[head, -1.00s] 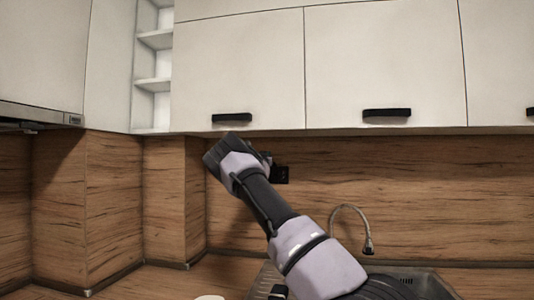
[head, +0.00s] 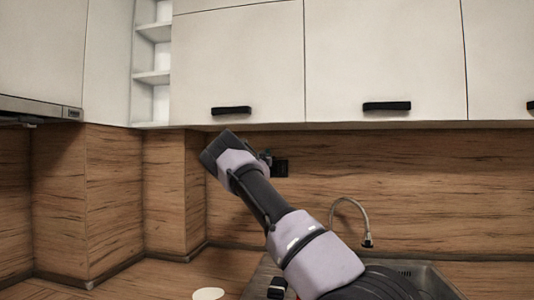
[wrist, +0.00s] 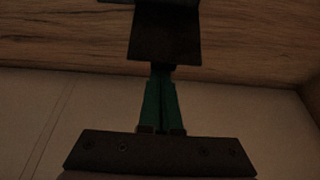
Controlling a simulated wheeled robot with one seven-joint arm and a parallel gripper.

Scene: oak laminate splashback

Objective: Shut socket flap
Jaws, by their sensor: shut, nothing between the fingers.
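The black socket (head: 281,168) is on the wood splashback, just right of my wrist in the head view. My arm partly hides the area beside it, and I cannot tell the flap's angle there. In the wrist view, a dark square piece (wrist: 165,38), which looks like the socket or its flap, stands in front of the wood. My gripper (wrist: 160,72) has green fingers together, with nothing between them. Its tips are at the lower edge of the dark piece in the picture; I cannot tell whether they touch.
White upper cabinets with black handles (head: 387,106) hang above the splashback (head: 420,185). A sink with a curved faucet (head: 352,205) is at the lower right. A round white item (head: 208,294) lies on the counter at the bottom.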

